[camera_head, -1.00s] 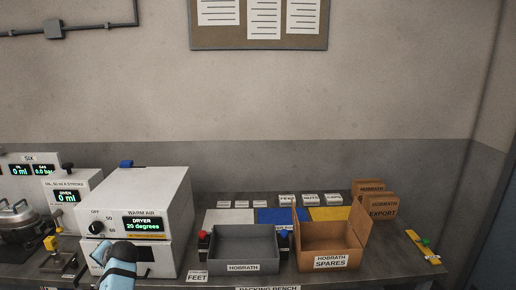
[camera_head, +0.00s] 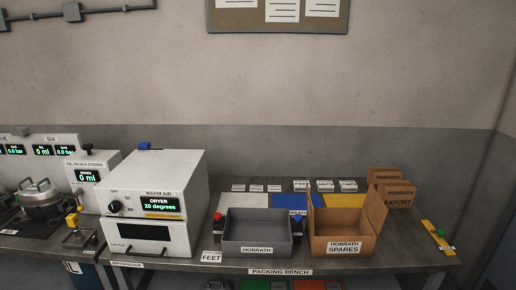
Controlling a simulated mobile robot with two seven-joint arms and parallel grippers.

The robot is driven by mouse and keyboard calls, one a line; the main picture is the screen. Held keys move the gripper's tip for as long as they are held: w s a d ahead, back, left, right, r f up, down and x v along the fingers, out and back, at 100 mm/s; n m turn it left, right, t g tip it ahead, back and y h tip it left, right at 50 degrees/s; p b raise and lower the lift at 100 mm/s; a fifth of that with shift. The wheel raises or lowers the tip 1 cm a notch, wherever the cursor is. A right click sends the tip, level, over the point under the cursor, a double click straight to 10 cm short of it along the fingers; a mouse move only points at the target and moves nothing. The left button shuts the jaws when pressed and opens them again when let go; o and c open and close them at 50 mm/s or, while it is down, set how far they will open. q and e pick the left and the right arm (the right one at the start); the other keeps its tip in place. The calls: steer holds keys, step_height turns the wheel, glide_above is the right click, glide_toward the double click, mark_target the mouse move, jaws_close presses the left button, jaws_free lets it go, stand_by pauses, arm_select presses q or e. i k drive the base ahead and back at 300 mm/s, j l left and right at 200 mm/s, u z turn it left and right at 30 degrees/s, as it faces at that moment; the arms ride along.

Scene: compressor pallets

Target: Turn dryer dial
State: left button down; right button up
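The white warm air dryer (camera_head: 165,185) stands on the bench at the left of centre. Its black round dial (camera_head: 115,207) is on the left of the upper front panel, with OFF, 50 and a further mark around it. The green display (camera_head: 160,203) beside it reads "DRYER 20 degrees". The dryer's lower door, with a dark window (camera_head: 143,233), is closed. Neither of my grippers shows in this view, and nothing touches the dial.
A grey HOBRATH tray (camera_head: 257,240) and an open cardboard SPARES box (camera_head: 340,236) stand right of the dryer on the packing bench (camera_head: 400,261). An oil dispenser (camera_head: 88,177) and a metal pot (camera_head: 40,197) stand to its left. A blue item (camera_head: 144,146) is on the dryer's top.

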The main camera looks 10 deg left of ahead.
mark_target(114, 206)
steer(key=u, duration=1.3)
steer(key=i+j, duration=0.15)
steer(key=j, duration=0.25)
steer(key=i+j+z, duration=0.15)
steer(key=j, duration=0.2)
steer(key=i+j, duration=0.2)
steer(key=j, duration=0.2)
steer(key=i+j+z, duration=0.15)
steer(key=j, duration=0.25)
steer(key=i+j, duration=0.1)
steer(key=j, duration=0.3)
steer(key=i+j+z, duration=0.15)
steer(key=j, duration=0.25)
steer(key=i+j, duration=0.1)
steer(key=j, duration=0.3)
steer(key=z, duration=0.05)
